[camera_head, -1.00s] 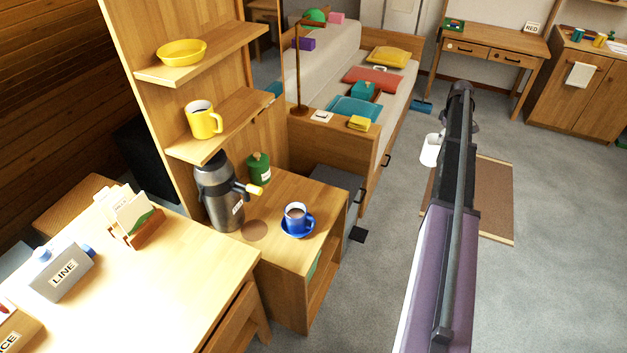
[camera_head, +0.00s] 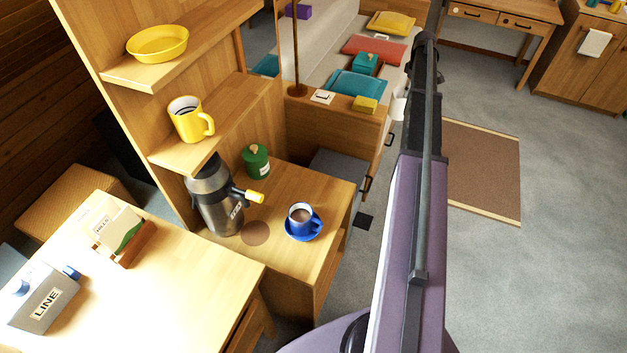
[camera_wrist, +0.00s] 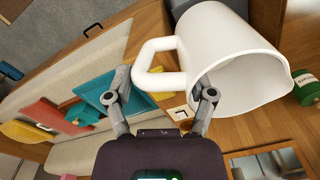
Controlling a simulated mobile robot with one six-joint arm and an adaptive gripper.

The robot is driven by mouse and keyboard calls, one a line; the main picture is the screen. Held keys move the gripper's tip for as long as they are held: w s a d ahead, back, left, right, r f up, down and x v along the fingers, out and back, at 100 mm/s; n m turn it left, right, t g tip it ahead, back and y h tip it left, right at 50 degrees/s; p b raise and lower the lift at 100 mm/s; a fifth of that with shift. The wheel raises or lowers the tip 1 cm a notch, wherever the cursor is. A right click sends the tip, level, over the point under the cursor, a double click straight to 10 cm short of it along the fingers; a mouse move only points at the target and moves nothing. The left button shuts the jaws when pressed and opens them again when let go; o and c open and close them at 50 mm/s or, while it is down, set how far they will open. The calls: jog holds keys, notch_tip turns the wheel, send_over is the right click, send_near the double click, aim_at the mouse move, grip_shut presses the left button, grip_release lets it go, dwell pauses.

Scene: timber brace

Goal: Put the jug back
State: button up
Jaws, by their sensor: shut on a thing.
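A white jug (camera_wrist: 235,60) fills the upper right of the wrist view, tilted in the picture, its handle toward my gripper (camera_wrist: 160,94). My gripper is shut on the jug at its handle side; the exact contact is hard to see. In the head view, only a small white piece of the jug (camera_head: 398,109) shows beside my arm, which hides the rest and my fingers. A small wooden cabinet (camera_head: 327,192) at the centre has a brown round mark (camera_head: 255,233) on its top, with nothing standing on it.
A steel flask (camera_head: 213,205) with a yellow-tipped handle, a green canister (camera_head: 257,163) and a blue cup (camera_head: 301,218) on a saucer stand around the mark. Shelves above hold a yellow mug (camera_head: 187,122) and a yellow bowl (camera_head: 158,44). Open floor lies to the right.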

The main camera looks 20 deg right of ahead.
jog(key=shift+d, duration=0.1)
jog(key=shift+d+r, duration=0.1)
jog(key=shift+d, duration=0.05)
jog(key=s+a+f+n+b, duration=0.1)
jog(key=a+f+b, duration=0.1)
jog(key=a, duration=1)
jog(key=s+a+f+n+b, duration=0.2)
jog(key=a+f+b, duration=0.1)
jog(key=a, duration=1)
jog(key=s+a+f+n+b, duration=0.1)
jog(key=s+a+f+b, duration=0.1)
jog(key=a, duration=1)
jog(key=shift+a+f+n+b, duration=0.3)
jog(key=shift+f+n+b, duration=0.1)
jog(key=shift+f, duration=0.05)
jog(key=shift+f, duration=0.1)
notch_tip(320, 180, down, 6)
jog(key=b, duration=0.6)
jog(key=shift+f+b, duration=0.15)
jog(key=shift+b, duration=0.15)
jog(key=shift+f+b, duration=1.75)
